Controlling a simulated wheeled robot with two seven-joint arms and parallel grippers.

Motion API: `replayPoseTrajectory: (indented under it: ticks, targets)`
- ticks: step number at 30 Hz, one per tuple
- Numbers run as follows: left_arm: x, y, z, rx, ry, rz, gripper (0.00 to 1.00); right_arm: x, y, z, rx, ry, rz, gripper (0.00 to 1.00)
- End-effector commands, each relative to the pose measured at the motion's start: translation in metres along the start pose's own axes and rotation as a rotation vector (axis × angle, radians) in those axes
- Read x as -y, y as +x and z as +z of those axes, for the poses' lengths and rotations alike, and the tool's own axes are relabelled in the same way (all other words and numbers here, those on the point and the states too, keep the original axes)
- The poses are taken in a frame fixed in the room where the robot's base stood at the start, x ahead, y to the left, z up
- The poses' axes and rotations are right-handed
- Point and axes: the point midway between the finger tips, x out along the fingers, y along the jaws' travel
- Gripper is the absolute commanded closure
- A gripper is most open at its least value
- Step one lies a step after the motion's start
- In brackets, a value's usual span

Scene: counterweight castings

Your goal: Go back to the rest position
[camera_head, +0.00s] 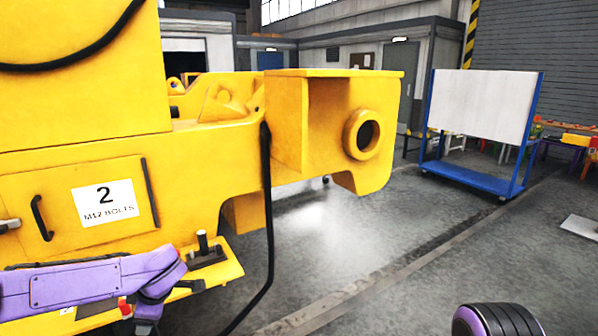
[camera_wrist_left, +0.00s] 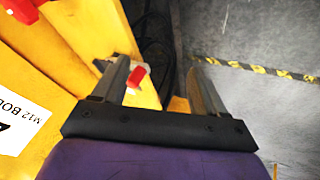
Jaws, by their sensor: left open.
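My left arm (camera_head: 95,284), purple, comes in from the left in the head view, in front of the yellow machine (camera_head: 90,170). In the left wrist view my left gripper (camera_wrist_left: 160,68) is open, its two dark fingers apart. A small red and white part (camera_wrist_left: 137,76) shows beside the left finger; I cannot tell if they touch. Nothing is visibly held. A purple and black rounded part of mine (camera_head: 496,320) shows at the bottom right of the head view. My right gripper is not in view.
The machine has a "2 M12 BOLTS" panel (camera_head: 104,203), a yellow step (camera_head: 215,268) and a hanging black cable (camera_head: 269,220). A blue-framed cart with a white board (camera_head: 482,104) stands at the back right. Grey floor (camera_head: 400,260) in the middle is open.

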Motion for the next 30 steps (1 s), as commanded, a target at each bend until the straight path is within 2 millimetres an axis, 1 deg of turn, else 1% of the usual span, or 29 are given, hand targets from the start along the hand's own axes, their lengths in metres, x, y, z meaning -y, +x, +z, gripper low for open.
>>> replayPoseTrajectory:
  ticks: [1, 2, 3, 5, 6, 7, 8, 9, 10, 11, 12, 14, 15, 18, 19, 21, 30]
  targets:
    - [0.023, 0.028, 0.026, -0.068, 0.066, 0.105, 0.28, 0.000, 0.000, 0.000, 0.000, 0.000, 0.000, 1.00]
    - [0.039, 0.044, 0.042, -0.084, 0.111, 0.177, 0.28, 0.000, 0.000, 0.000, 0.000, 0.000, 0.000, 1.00]
    - [0.065, 0.063, 0.062, -0.080, 0.182, 0.255, 0.28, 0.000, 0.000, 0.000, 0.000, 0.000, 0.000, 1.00]
    - [0.109, 0.085, 0.086, -0.037, 0.298, 0.324, 0.28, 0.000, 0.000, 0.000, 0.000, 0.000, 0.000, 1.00]
    - [0.141, 0.097, 0.098, 0.003, 0.382, 0.345, 0.28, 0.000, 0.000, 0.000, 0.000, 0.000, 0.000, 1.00]
    - [0.166, 0.105, 0.103, 0.034, 0.446, 0.348, 0.28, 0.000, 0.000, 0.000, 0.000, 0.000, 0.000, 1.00]
    - [0.192, 0.112, 0.107, 0.065, 0.512, 0.343, 0.28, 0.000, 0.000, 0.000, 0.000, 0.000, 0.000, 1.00]
    - [0.228, 0.120, 0.109, 0.106, 0.603, 0.326, 0.28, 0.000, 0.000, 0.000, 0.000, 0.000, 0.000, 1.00]
    - [0.254, 0.124, 0.108, 0.135, 0.671, 0.307, 0.28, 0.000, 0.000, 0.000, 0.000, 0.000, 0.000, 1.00]
    - [0.280, 0.128, 0.104, 0.159, 0.740, 0.284, 0.28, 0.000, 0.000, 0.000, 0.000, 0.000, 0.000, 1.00]
    - [0.311, 0.131, 0.097, 0.185, 0.836, 0.251, 0.28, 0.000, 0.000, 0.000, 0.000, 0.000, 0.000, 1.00]
    - [0.349, 0.135, 0.082, 0.203, 0.971, 0.202, 0.28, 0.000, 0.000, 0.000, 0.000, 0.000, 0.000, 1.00]
    - [0.369, 0.136, 0.071, 0.204, 1.041, 0.171, 0.28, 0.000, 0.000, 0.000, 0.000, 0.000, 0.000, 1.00]
    - [0.400, 0.141, 0.048, 0.184, 1.149, 0.107, 0.28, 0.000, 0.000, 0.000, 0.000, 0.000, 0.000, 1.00]
    - [0.406, 0.142, 0.044, 0.181, 1.173, 0.096, 0.28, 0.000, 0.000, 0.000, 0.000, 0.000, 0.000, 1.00]
    - [0.414, 0.142, 0.045, 0.190, 1.192, 0.084, 0.28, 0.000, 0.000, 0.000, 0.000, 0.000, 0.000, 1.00]
    - [0.415, 0.142, 0.045, 0.191, 1.191, 0.082, 0.28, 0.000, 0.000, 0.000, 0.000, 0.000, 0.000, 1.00]
